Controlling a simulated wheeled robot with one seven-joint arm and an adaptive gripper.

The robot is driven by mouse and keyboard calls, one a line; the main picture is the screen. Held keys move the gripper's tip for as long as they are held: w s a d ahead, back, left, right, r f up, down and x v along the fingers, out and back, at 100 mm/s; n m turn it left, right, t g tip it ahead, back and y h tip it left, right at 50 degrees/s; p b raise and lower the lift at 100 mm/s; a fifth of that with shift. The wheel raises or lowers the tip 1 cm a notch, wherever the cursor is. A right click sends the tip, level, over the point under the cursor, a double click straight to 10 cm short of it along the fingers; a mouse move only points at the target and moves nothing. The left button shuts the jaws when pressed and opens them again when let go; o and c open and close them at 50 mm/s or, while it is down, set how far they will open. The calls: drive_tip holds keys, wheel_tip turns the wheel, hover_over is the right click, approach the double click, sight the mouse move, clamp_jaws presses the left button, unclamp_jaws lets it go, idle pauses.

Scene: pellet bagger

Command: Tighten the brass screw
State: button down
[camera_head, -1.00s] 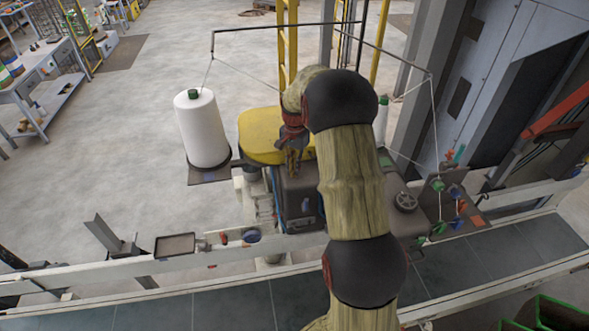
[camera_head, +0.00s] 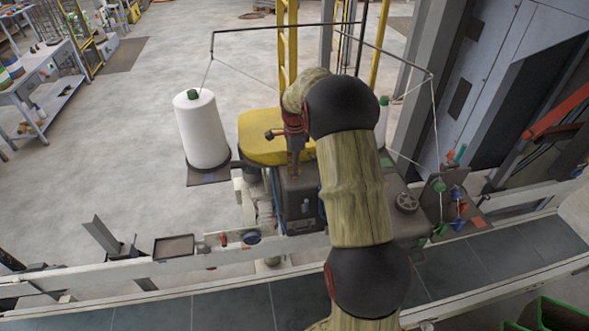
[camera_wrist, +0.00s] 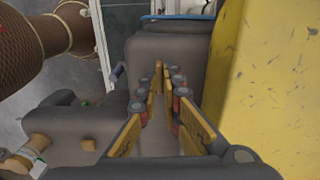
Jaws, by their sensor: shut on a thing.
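My gripper (camera_head: 294,172) points down onto the dark housing (camera_head: 300,197) of the sewing head, just left of my arm and in front of the yellow cover (camera_head: 262,150). In the wrist view my gripper (camera_wrist: 163,72) has its two orange-padded fingers drawn together at the tips over the grey housing (camera_wrist: 172,45). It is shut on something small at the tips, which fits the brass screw. The screw itself is hidden by the fingers, so I cannot see how far in it sits.
The yellow cover (camera_wrist: 268,90) stands close along the right in the wrist view. A white thread cone (camera_head: 202,130) stands left of the sewing head. A thread guide frame (camera_head: 433,120) rises at right. The conveyor (camera_head: 230,307) runs across the front.

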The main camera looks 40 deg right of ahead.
drive_tip(key=shift+m, duration=0.3)
drive_tip(key=c, duration=2)
unclamp_jaws()
drive_tip(key=shift+c, duration=0.2)
drive_tip(key=shift+o, duration=0.3)
wheel_tip(320, 180, up, 12)
